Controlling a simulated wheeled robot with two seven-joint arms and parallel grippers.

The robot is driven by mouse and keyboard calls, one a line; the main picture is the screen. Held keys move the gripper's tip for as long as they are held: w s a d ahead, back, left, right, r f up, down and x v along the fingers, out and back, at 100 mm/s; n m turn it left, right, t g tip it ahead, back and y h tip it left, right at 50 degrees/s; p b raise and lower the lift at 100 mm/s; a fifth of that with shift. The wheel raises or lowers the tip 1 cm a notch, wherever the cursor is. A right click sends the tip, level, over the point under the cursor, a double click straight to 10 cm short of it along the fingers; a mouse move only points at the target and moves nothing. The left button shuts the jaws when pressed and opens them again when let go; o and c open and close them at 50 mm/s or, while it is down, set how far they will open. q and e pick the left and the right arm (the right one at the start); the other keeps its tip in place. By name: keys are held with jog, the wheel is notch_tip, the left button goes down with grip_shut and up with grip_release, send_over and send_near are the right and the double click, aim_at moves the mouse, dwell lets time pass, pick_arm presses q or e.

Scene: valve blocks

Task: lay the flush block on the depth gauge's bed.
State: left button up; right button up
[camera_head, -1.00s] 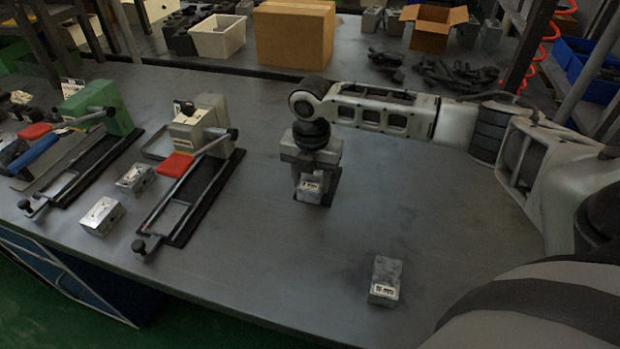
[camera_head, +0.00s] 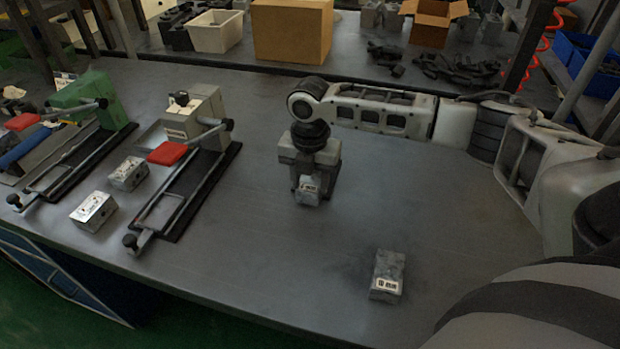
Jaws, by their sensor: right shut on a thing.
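My right gripper (camera_head: 308,184) points down over the middle of the table, shut on a small grey metal block (camera_head: 308,194) with a pale label on its front. The block's upper part is hidden between the fingers. A dark shadow lies beside it; I cannot tell how high it is held. To the left stand two gauge-like fixtures with long dark beds: a beige one (camera_head: 196,112) with a red pad and a green one (camera_head: 84,98). I cannot tell which is the depth gauge. The beige one's bed (camera_head: 203,187) looks empty. My left gripper is not in view.
Two similar blocks (camera_head: 128,174) (camera_head: 93,211) lie between the fixtures. Another labelled block (camera_head: 387,275) lies at the front right. A cardboard box (camera_head: 292,30) and a white bin (camera_head: 215,31) stand at the back. The table between held block and beige fixture is clear.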

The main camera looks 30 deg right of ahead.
aim_at(309, 184)
jog(key=o, duration=1.3)
jog(key=shift+f, duration=0.15)
jog(key=shift+o, duration=0.2)
notch_tip(309, 184, up, 16)
